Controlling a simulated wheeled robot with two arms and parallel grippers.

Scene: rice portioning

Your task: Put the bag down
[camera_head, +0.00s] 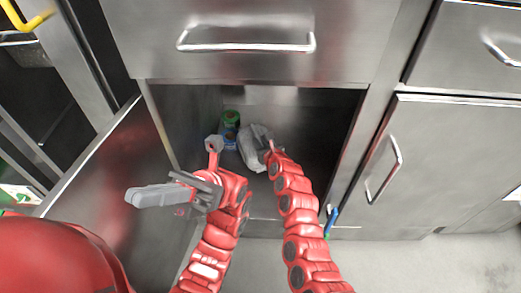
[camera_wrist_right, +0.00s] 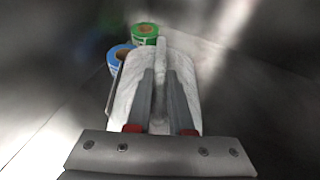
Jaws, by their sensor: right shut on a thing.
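The white bag (camera_head: 252,152) is inside the open lower cabinet, right of the cans. My right gripper (camera_head: 270,147) reaches into the cabinet from the front and is at the bag. In the right wrist view, its two fingers (camera_wrist_right: 160,78) are shut on an upright fold of the bag (camera_wrist_right: 185,62). I cannot tell whether the bag's underside touches the cabinet floor. My left gripper (camera_head: 140,196) is in front of the cabinet, pointing left, away from the bag. Its fingers look like one grey block, and I cannot tell whether they are apart.
The open cabinet door (camera_head: 115,170) is on the left. A closed drawer (camera_head: 250,62) is above. The cabinet's right side looks empty.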

